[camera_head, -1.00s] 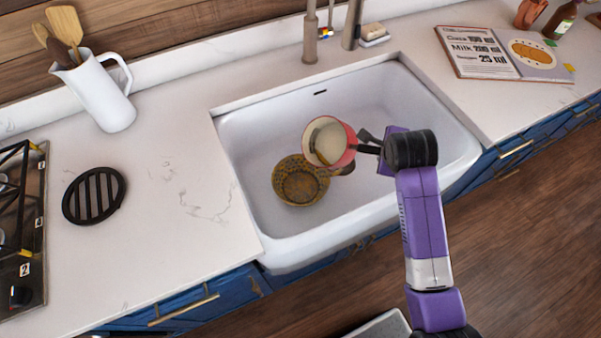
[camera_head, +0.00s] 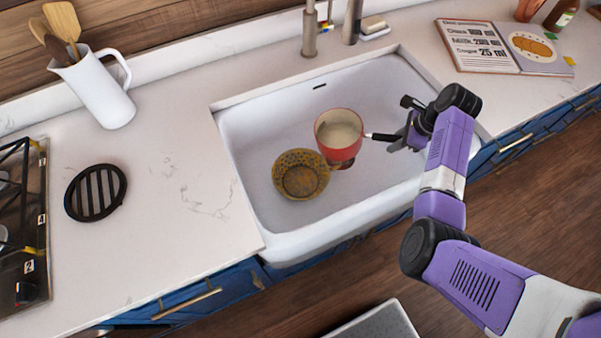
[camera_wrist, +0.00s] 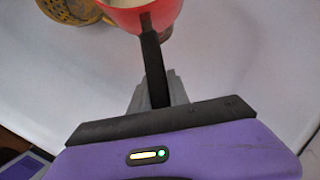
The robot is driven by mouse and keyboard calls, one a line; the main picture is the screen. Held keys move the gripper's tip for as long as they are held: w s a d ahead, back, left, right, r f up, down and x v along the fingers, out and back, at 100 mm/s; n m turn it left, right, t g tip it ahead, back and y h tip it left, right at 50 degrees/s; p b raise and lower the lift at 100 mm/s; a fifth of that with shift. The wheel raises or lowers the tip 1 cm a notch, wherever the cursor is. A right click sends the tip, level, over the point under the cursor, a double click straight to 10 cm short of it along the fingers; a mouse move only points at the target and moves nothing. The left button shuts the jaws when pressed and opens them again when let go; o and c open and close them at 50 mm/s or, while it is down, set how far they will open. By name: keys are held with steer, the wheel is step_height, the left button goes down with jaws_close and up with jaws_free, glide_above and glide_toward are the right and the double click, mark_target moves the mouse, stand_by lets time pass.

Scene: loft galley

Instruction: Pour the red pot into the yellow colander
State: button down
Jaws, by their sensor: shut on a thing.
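The red pot (camera_head: 338,146) is held nearly upright over the white sink, and its pale inside faces up. My gripper (camera_head: 396,138) is shut on the pot's dark handle, to the right of the pot. In the wrist view the handle runs between the fingers (camera_wrist: 157,95) to the red pot (camera_wrist: 145,17). The yellow colander (camera_head: 301,175) sits in the sink, left of and in front of the pot, and looks empty. Part of the colander (camera_wrist: 70,12) also shows in the wrist view. Whether the pot still holds anything is hard to tell.
The white sink (camera_head: 250,140) has raised walls around the colander, with a faucet (camera_head: 310,30) behind. A white pitcher (camera_head: 100,90) with wooden utensils and a black trivet (camera_head: 96,192) stand on the left counter. An open book (camera_head: 490,50) lies at the back right.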

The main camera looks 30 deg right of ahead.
steer(key=shift+w+d+r+y+p, duration=0.2)
steer(key=shift+w+d+y+p, duration=0.1)
steer(key=shift+d+y+p, duration=0.4)
stand_by(0.4)
steer(key=shift+s, duration=0.1)
